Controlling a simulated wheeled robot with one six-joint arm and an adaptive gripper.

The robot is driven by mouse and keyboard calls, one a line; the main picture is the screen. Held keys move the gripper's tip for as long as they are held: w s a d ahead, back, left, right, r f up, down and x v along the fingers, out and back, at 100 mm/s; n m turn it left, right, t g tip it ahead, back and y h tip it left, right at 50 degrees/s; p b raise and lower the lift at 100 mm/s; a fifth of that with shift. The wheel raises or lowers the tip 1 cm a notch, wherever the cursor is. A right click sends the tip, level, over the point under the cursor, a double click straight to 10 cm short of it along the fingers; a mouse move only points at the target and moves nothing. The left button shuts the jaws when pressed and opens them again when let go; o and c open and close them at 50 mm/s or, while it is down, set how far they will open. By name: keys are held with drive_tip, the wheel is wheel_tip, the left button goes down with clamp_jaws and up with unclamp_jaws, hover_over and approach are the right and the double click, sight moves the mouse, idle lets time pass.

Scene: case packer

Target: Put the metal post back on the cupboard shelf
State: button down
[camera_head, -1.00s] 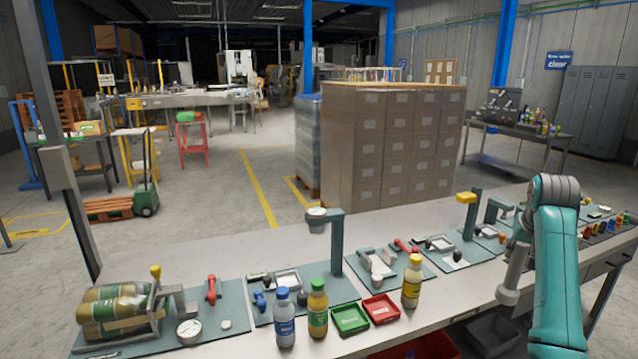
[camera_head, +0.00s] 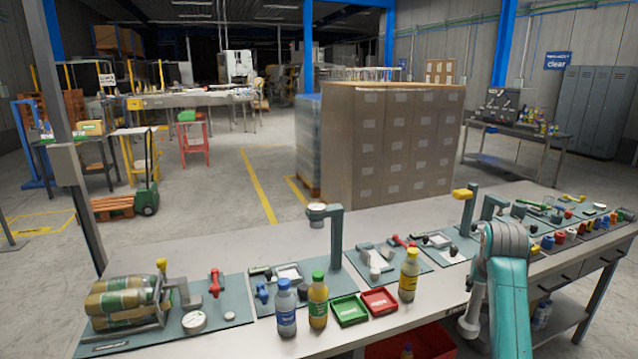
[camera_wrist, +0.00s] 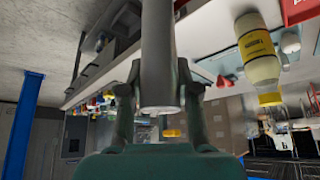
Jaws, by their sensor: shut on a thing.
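In the wrist view the metal post (camera_wrist: 158,45) is a plain grey cylinder running from the top edge down to a flat round end. My gripper (camera_wrist: 157,90) is shut on it, with one finger on each side near that end. The post's other end is cut off by the frame. In the head view my teal arm stands over the right part of the bench; the fingers and the post cannot be made out there. No open cupboard shelf can be made out in either view.
The long bench (camera_head: 245,248) carries a blue-capped bottle (camera_head: 286,310), a green-capped bottle (camera_head: 318,303), a yellow bottle (camera_head: 409,278), a green tray (camera_head: 350,312) and a red tray (camera_head: 380,302). Stacked cartons (camera_head: 390,145) stand behind it. Grey lockers (camera_head: 592,112) stand far right. Floor left of the cartons is open.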

drive_tip(key=s+a+f+n, duration=0.1)
drive_tip(key=s+a+f, duration=1.6)
drive_tip(key=a+f, duration=0.4)
drive_tip(key=s+f+n+y, duration=0.1)
drive_tip(key=s+f, duration=0.3)
drive_tip(key=f, duration=0.4)
drive_tip(key=s+f+n+y, duration=0.1)
drive_tip(key=s+f+n, duration=0.1)
drive_tip(key=s+f, duration=0.2)
wheel_tip(320, 180, down, 4)
drive_tip(key=shift+a+r+n, duration=0.1)
drive_tip(key=shift+a+n, duration=0.2)
